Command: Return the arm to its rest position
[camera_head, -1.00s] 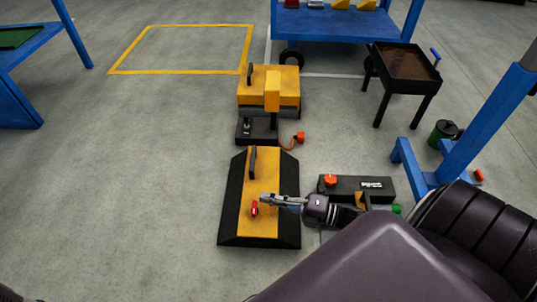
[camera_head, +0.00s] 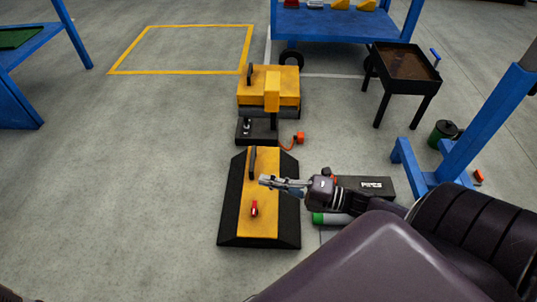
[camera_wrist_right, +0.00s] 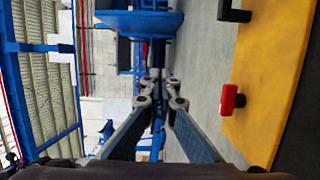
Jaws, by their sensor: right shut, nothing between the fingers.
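My right gripper (camera_head: 264,181) is shut and empty. In the head view it shows over the yellow top of a black-edged panel (camera_head: 262,226), past a small red handle (camera_head: 254,208). The right wrist view shows its two fingers meeting at the tips (camera_wrist_right: 162,88), with the yellow panel (camera_wrist_right: 265,70) and the red handle (camera_wrist_right: 231,99) off to the right, apart from the fingers. My right arm (camera_head: 375,203) reaches in from the lower right. My left gripper is not in view.
A yellow and black machine (camera_head: 270,87) stands just beyond the panel. A black box (camera_head: 366,187) and a green-ended cylinder (camera_head: 330,218) lie beside my arm. A blue post (camera_head: 480,125) stands at right. The floor (camera_head: 120,180) at left is clear.

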